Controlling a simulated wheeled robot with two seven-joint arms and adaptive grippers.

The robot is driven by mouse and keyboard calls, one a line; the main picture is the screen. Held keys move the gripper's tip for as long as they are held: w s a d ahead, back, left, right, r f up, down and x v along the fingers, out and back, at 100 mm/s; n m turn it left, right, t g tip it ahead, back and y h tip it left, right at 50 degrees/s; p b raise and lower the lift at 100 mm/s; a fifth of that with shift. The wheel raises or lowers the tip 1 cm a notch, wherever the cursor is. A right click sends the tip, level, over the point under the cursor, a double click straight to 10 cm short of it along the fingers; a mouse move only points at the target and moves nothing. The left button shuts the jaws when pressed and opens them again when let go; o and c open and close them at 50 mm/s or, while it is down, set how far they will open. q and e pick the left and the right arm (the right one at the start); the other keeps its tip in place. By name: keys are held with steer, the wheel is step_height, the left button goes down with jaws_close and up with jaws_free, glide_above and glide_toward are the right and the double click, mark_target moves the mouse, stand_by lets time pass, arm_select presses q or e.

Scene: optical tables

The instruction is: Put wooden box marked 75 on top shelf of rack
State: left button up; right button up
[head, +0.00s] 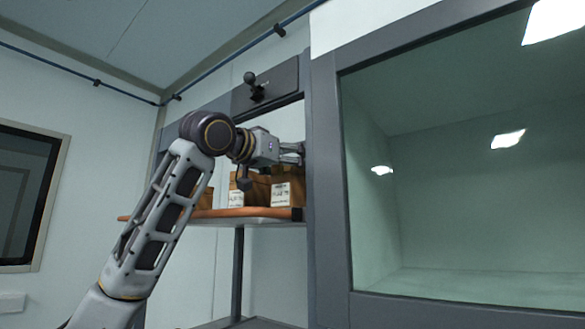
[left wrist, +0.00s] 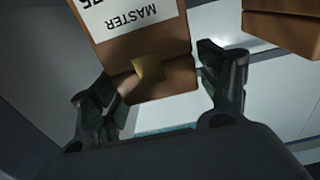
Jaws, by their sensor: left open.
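My left gripper (head: 292,152) is open above the wooden boxes on the rack's shelf (head: 218,214). In the left wrist view, the left gripper (left wrist: 160,88) has its fingers spread on either side of a brown box (left wrist: 145,52). This box has a white label that appears inverted, reading MASTER and a partly cut-off 75. In the head view, the right box (head: 296,188) sits below the fingers, with another box (head: 239,184) to its left. Their labels are too small to read there, so I cannot tell which is 75. My right gripper is out of view.
A third box (head: 206,197) stands further left, partly behind my arm. Another brown box (left wrist: 285,22) shows at the upper right of the wrist view. A grey-framed glass cabinet (head: 325,190) stands close to the right of the rack. A panel with a black knob (head: 270,88) is above.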

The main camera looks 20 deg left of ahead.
arm_select(q)
steer(key=b+v, duration=0.2)
steer(key=v, duration=0.8)
steer(key=shift+b, duration=0.3)
steer(key=shift+s+a, duration=0.1)
steer(key=shift+a, duration=0.1)
